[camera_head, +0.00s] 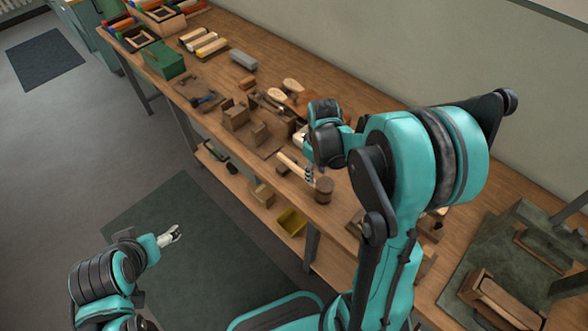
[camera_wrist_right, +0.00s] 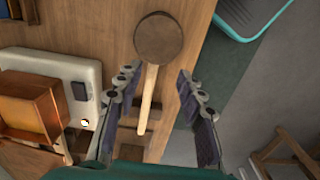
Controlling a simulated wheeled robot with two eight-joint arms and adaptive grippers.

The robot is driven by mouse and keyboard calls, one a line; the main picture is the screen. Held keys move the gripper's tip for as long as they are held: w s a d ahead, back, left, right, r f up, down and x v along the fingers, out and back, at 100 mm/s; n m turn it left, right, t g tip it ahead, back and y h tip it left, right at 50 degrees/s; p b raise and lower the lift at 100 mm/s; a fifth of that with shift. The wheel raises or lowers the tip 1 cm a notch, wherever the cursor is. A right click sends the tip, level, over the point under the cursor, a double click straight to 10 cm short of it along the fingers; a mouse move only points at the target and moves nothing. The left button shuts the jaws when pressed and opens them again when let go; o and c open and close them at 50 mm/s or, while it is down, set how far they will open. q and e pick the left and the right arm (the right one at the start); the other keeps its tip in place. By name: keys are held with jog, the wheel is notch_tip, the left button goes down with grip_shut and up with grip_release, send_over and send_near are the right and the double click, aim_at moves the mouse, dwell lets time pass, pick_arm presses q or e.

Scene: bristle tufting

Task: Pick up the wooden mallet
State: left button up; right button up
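The wooden mallet lies on the workbench near its front edge, with a dark brown head (camera_head: 324,191) and a pale handle (camera_head: 293,167). In the right wrist view its round head (camera_wrist_right: 162,38) is just beyond my fingertips, and its handle (camera_wrist_right: 147,100) runs back between the fingers. My right gripper (camera_wrist_right: 157,74) is open, with a finger on either side of the handle and a visible gap to each. In the head view my right gripper (camera_head: 309,174) is partly hidden by its own wrist. My left gripper (camera_head: 176,234) hangs over the floor, away from the bench; its opening is unclear.
The wooden workbench (camera_head: 350,222) holds wooden blocks (camera_head: 236,117), brushes, a green box (camera_head: 162,60) and other tools. A copper-coloured box (camera_wrist_right: 30,105) and a pale device (camera_wrist_right: 85,75) stand left of the gripper in the wrist view. A yellow bin (camera_head: 291,222) sits on the lower shelf.

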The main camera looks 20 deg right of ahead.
aim_at(315, 181)
jog(key=shift+w+f, duration=0.25)
jog(key=shift+a+f, duration=0.1)
jog(key=shift+f, duration=0.2)
jog(key=f+b, duration=0.1)
jog(key=f, duration=0.1)
jog(key=f+b, duration=0.1)
jog(key=f, duration=0.1)
jog(key=f+b, duration=0.1)
jog(key=f, duration=0.2)
jog(key=shift+w+d+f+b, duration=0.1)
jog(key=shift+w+d+b, duration=0.2)
jog(key=shift+w+d, duration=0.1)
jog(key=shift+a, duration=0.1)
jog(key=shift+c, duration=0.9)
grip_shut()
